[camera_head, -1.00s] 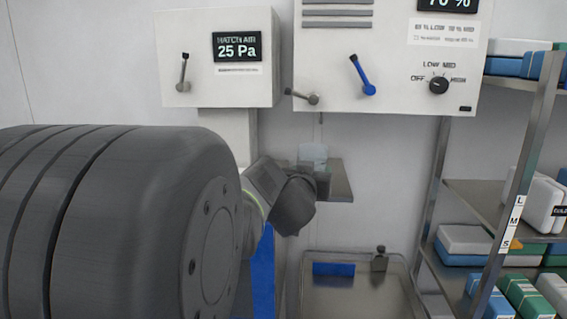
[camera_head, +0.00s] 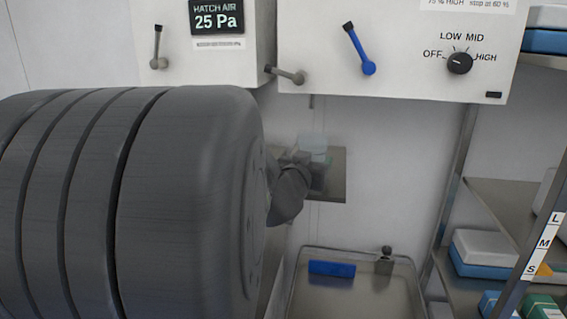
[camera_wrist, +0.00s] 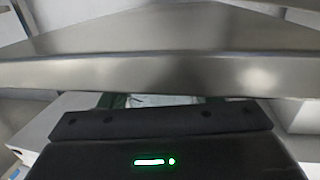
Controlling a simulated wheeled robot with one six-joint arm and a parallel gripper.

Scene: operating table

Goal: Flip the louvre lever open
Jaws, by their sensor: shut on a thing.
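A blue lever (camera_head: 359,48) with a dark tip is on the front of the right wall box, tilted up to the left. A grey lever (camera_head: 157,47) stands nearly upright on the left box, beside the "HATCH AIR 25 Pa" display. A second grey lever (camera_head: 285,75) sticks out left at the right box's lower left corner. No label naming the louvre is visible. My gripper (camera_head: 301,170) is low, below the boxes and apart from all levers, at a small metal shelf. It is shut on what looks like a pale translucent container (camera_head: 312,147); its fingertips are largely hidden.
The small metal shelf (camera_head: 331,190) is close to my gripper, and a metal edge (camera_wrist: 160,72) fills much of the wrist view. A tray (camera_head: 345,301) below holds a blue block (camera_head: 332,268). A rack with boxes (camera_head: 486,252) stands right. My arm blocks the left.

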